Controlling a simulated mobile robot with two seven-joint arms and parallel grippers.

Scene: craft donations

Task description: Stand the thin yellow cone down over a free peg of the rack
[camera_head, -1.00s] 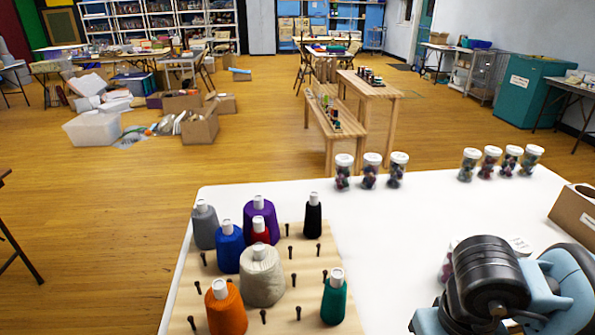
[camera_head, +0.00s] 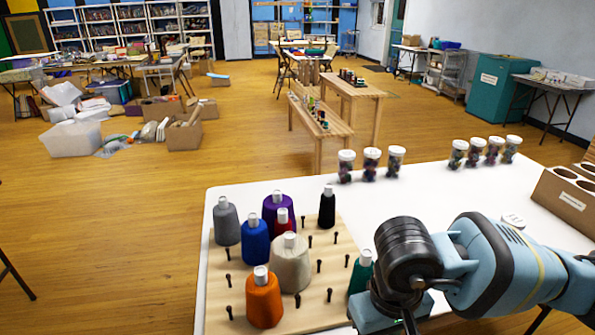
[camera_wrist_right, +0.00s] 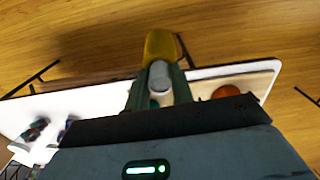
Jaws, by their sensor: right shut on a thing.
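The yellow cone (camera_wrist_right: 160,46) shows in the right wrist view, its pale grey tip (camera_wrist_right: 159,76) between the fingers of my right gripper (camera_wrist_right: 160,90), which is shut on it. The head view does not show this cone; my right arm covers the rack's front right corner there. The wooden rack (camera_head: 330,250) stands at the table's left end. Free dark pegs show at its left edge (camera_head: 228,281), its front (camera_head: 298,300) and its right part (camera_head: 319,265). My left gripper is not in view.
Grey (camera_head: 226,222), blue (camera_head: 256,243), purple, red, black (camera_head: 327,208), beige (camera_head: 291,264) and orange (camera_head: 263,300) cones stand on the rack. A teal cone (camera_head: 361,272) is partly behind my arm. Several jars (camera_head: 371,164) line the far edge; a cardboard holder (camera_head: 570,195) stands right.

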